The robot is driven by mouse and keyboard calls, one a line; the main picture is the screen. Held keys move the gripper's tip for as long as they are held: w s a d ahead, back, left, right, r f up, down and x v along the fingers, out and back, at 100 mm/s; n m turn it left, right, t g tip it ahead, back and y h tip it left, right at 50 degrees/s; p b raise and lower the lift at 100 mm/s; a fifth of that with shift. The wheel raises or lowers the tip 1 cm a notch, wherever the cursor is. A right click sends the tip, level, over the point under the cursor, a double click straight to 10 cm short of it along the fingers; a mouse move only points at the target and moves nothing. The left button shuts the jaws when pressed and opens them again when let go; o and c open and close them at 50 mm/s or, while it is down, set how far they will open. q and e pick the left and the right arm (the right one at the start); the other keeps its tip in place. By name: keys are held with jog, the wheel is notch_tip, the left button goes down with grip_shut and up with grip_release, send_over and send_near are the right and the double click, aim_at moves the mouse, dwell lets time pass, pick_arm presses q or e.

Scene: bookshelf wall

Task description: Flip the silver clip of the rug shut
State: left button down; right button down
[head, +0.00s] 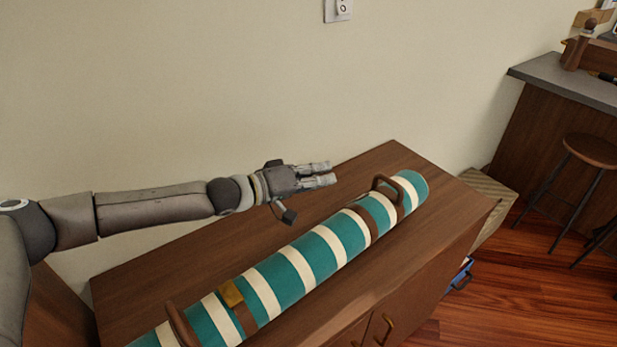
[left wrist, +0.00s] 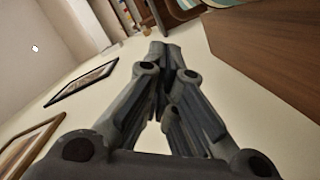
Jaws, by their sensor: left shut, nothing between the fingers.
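The rolled rug (head: 325,250) has teal and cream stripes and lies lengthwise on a wooden cabinet. Brown straps go around it, one near the front left end and one near the far right end (head: 361,224). A gold-coloured clip (head: 231,293) sits on the near-left strap. My right gripper is not in view.
The cabinet top (head: 200,260) has bare room behind the rug. Two brown handles, one near (head: 181,325) and one far (head: 385,184), stand up from the roll. The wall (head: 200,90) is close behind. A stool (head: 590,150) and counter (head: 570,82) are at the right.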

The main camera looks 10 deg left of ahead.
aim_at(356, 199)
pick_arm(q)
jog(key=d+f, duration=0.1)
jog(key=d+p, duration=0.1)
jog(key=d, duration=0.1)
jog(key=d+f, duration=0.1)
jog(key=d, duration=0.1)
jog(key=shift+w+d+f, duration=0.1)
jog(key=shift+w+f, duration=0.1)
jog(key=shift+f, duration=0.1)
jog(key=shift+d+f, duration=0.2)
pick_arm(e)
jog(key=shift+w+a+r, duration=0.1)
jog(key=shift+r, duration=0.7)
pick_arm(q)
jog(key=shift+p, duration=0.3)
jog(key=shift+s+d+r+m+p, duration=0.1)
jog(key=shift+s+m+p, duration=0.05)
jog(key=shift+m+p, duration=0.2)
jog(key=shift+s+m+y, duration=0.1)
jog(key=shift+m+y, duration=0.2)
jog(key=shift+m, duration=0.15)
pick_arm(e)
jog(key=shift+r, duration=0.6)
